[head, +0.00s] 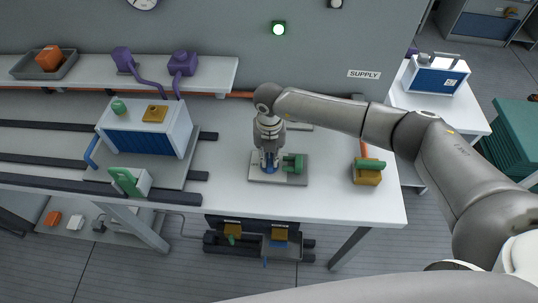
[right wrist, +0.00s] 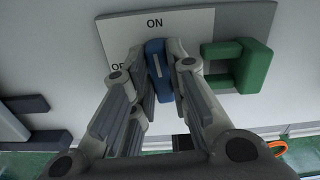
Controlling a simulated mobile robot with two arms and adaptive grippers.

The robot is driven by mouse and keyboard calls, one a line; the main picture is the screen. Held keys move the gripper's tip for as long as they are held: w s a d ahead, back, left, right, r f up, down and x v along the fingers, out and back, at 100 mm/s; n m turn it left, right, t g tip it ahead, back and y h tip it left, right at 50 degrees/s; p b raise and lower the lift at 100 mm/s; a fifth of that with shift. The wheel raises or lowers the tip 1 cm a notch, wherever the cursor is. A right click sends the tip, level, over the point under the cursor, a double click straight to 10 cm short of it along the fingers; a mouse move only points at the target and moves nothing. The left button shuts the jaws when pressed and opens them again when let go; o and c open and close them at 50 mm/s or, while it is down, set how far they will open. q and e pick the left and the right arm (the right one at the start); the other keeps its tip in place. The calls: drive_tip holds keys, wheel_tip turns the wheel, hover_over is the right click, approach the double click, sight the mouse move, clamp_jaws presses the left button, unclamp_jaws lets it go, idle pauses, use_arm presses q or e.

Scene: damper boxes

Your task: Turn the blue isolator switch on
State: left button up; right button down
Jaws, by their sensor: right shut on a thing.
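The blue isolator switch (right wrist: 158,72) sits on a pale plate (right wrist: 112,40) with "ON" above it and a partly hidden "OF…" label to its left. Its handle stands nearly upright in the right wrist view, and its white mark points roughly towards "ON". My right gripper (right wrist: 157,55) is shut on the handle, one finger on each side. In the head view my right gripper (head: 268,158) reaches down onto the switch, of which only a little blue (head: 269,166) shows. My left gripper is out of view.
A green bracket-like part (right wrist: 238,65) stands close right of the switch on the same board. A blue and white box (head: 140,140) is on the bench to the left. Bare tabletop (head: 335,205) lies in front.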

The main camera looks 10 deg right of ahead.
sight(269, 157)
drive_tip(key=shift+w+r+m, duration=0.1)
drive_tip(key=shift+m, duration=0.4)
drive_tip(key=c, duration=1.4)
unclamp_jaws()
wheel_tip(269, 157, up, 12)
drive_tip(key=shift+d, duration=0.1)
